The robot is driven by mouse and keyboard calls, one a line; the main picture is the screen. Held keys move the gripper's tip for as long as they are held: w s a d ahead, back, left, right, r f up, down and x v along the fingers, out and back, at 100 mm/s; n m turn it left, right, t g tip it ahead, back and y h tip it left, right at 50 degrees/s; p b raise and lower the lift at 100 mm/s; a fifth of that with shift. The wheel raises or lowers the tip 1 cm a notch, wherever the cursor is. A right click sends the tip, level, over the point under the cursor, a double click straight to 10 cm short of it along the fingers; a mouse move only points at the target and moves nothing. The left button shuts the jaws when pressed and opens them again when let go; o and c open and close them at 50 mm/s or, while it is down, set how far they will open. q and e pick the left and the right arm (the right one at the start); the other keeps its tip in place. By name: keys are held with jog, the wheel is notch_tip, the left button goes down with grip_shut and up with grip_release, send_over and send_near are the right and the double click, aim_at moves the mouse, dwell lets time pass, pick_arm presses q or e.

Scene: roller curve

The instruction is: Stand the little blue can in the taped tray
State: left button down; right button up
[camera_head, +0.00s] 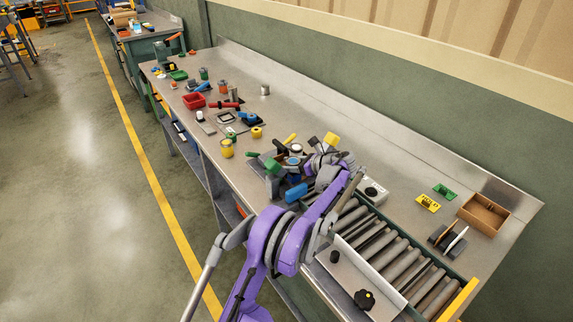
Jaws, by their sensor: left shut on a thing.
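My left gripper (322,163) is at the end of the purple arm, over a cluster of parts at the middle of the long bench. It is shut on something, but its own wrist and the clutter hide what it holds. A small blue piece (296,192) shows just left of and below the gripper; I cannot tell whether it is the little blue can. I cannot pick out the taped tray with certainty. A brown open tray (485,214) lies at the right end of the bench, and no tape is clear on it. My right gripper is not in view.
A roller conveyor (385,248) with a white plate (365,278) lies right of my arm. Red and yellow parts, including a red bin (194,101), crowd the bench's far left. Bare bench (330,110) runs along the wall. Yellow and green pieces lie near the brown tray.

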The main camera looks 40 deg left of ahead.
pick_arm(q)
jog(key=shift+d+f, duration=0.1)
jog(key=shift+f, duration=0.35)
jog(key=shift+c, duration=2.2)
grip_release()
jog(key=shift+s, duration=0.1)
jog(key=shift+f, duration=0.1)
